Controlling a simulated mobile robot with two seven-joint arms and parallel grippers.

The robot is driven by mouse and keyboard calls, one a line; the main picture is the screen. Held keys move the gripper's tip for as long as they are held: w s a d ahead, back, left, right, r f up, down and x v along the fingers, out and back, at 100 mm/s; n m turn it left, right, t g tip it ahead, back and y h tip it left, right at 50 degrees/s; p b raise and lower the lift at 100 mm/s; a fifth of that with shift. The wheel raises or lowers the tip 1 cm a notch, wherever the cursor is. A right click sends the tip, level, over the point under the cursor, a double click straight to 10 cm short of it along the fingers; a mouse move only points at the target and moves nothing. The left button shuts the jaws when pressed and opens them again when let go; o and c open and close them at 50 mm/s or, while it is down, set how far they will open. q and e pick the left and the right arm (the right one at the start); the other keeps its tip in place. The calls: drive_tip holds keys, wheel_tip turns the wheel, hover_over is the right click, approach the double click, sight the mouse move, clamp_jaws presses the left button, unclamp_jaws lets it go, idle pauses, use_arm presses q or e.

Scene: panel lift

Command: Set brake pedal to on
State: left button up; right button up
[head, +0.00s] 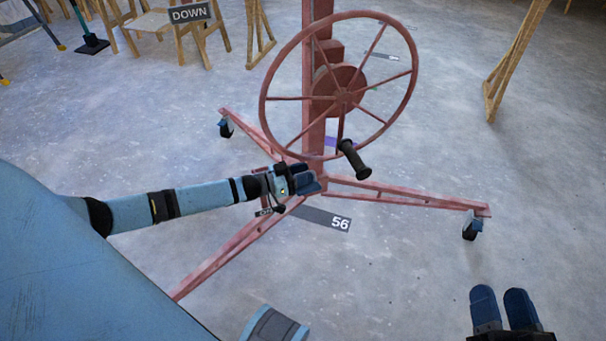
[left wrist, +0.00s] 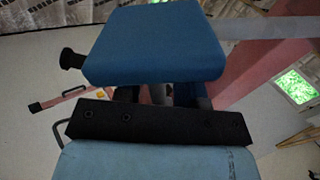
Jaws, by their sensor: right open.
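The red panel lift (head: 316,80) stands on a base of long red legs with casters. My left gripper (head: 312,181) is low at the foot of its column, where the legs meet. Its blue fingers are close together; whether they are shut or hold anything is unclear. A small dark label (head: 264,212), too small to read surely, shows just below it. I cannot make out the brake pedal; my left gripper and wrist cover part of that area. In the left wrist view a blue finger (left wrist: 155,45) hides most of what lies beyond. My right gripper (head: 503,306) is open and empty over the floor.
The red crank wheel (head: 410,90) with its black handle (head: 354,160) hangs above and right of my left gripper. Wooden frames (head: 515,60) stand at the back. The floor at right is clear.

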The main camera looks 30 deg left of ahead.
use_arm(q)
clamp_jaws()
drive_tip(key=shift+s+d+f+m, duration=0.3)
drive_tip(key=shift+s+f+m, duration=0.05)
drive_tip(key=shift+f+m, duration=0.35)
wheel_tip(320, 180, down, 11)
drive_tip(key=s+d+m+b, duration=0.1)
drive_tip(key=m+b, duration=0.3)
drive_tip(key=m, duration=0.3)
drive_tip(key=shift+s+d+r+b, duration=0.15)
drive_tip(key=shift+d+r+b, duration=0.05)
drive_tip(key=shift+d+b, duration=0.1)
use_arm(e)
drive_tip(key=shift+n+g, duration=0.7)
drive_tip(key=f, duration=0.4)
drive_tip(key=shift+w+f, duration=0.3)
drive_tip(key=shift+w, duration=0.1)
